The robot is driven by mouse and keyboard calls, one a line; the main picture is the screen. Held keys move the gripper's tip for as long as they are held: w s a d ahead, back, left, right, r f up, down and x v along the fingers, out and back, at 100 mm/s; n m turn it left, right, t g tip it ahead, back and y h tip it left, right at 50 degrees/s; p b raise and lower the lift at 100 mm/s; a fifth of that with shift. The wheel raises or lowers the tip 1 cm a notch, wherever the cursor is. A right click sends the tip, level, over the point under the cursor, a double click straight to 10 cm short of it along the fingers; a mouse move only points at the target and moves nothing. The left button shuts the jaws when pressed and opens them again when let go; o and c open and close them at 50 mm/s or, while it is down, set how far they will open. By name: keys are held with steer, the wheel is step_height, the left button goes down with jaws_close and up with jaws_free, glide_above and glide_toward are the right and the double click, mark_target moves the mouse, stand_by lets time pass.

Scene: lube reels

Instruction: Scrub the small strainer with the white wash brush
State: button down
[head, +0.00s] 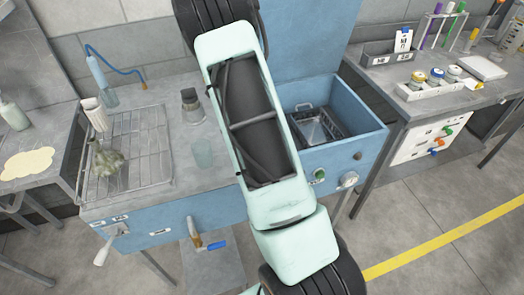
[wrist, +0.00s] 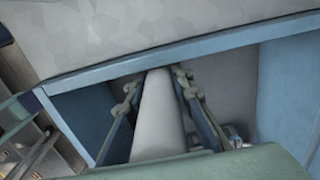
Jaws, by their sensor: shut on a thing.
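My gripper (wrist: 158,90) shows in the wrist view, its two fingers closed on a pale, tapering thing that I take for the white wash brush (wrist: 160,120). Only its smooth pale body shows; any bristles are hidden. The gripper is over the blue-walled basin, near its rim. In the head view my arm hides the gripper and brush. A metal mesh basket (head: 312,127) lies in the blue basin (head: 359,118); I cannot tell whether it is the small strainer. A bit of metal (wrist: 235,136) shows right of the fingers in the wrist view.
A wire rack (head: 150,150) on the left counter holds a greenish clump (head: 106,161). Taps and valves stick out of the blue front. A bench (head: 430,115) with a jar tray stands right.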

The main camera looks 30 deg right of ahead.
steer(key=shift+r+p, duration=1.65)
steer(key=shift+r, duration=0.95)
